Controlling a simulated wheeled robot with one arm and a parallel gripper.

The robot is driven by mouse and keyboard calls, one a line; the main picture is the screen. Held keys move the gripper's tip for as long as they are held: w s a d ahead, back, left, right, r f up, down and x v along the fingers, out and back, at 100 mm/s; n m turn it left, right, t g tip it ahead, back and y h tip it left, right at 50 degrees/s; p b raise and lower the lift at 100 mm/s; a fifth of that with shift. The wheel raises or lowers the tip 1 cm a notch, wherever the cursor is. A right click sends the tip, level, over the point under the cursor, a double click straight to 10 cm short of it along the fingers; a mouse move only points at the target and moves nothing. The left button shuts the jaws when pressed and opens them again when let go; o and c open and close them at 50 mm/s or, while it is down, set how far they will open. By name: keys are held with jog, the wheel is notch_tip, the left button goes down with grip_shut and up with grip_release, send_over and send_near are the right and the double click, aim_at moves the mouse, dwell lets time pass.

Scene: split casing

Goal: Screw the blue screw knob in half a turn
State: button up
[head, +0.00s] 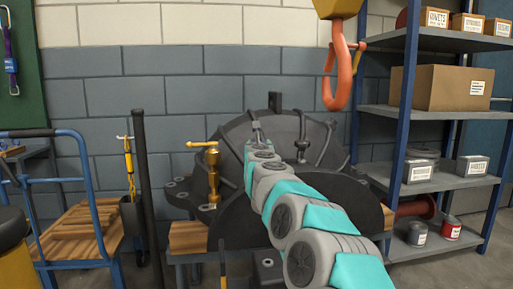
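The dark grey split casing (229,225) rests on a wooden-topped support in the middle of the head view. My grey and teal arm reaches from the lower right up to the casing's face and covers part of it. The far end of my arm is at the casing, but my gripper's fingers cannot be made out there. I cannot make out the blue screw knob. A brass screw piece with a side handle (213,175) stands upright at the casing's left flange.
An orange hook (338,75) hangs above the casing, right of centre. A blue-framed shelf (460,112) with boxes and cans stands at the right. A blue cart (88,225) with a wooden deck and a dark upright post (148,190) stand at the left.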

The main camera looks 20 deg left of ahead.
jog(key=m+h, duration=0.1)
jog(key=h, duration=0.1)
jog(key=shift+d+r+m+h+p, duration=0.1)
jog(key=shift+r+m+h+p, duration=0.05)
jog(key=shift+m+h+p, duration=0.25)
jog(key=shift+d+m+h+p, duration=0.25)
jog(key=shift+m+h+p, duration=0.4)
jog(key=shift+h, duration=0.45)
jog(key=shift+d+m+h+p, duration=0.2)
jog(key=shift+m+h+p, duration=0.2)
jog(key=shift+m+h, duration=0.55)
jog(key=shift+d+h, duration=0.1)
jog(key=shift+h, duration=0.35)
jog(key=o, duration=1.4)
jog(key=shift+s+f, duration=0.25)
jog(key=shift+s, duration=0.15)
jog(key=shift+s+a+r+b, duration=0.15)
jog(key=shift+s+b, duration=0.3)
jog(key=shift+s, duration=0.7)
jog(key=shift+s+a+f+b, duration=0.1)
jog(key=shift+s+a+b, duration=0.25)
jog(key=shift+s, duration=0.75)
jog(key=shift+s+a+r+b, duration=0.1)
jog(key=shift+s+b, duration=0.45)
jog(key=shift+s, duration=0.6)
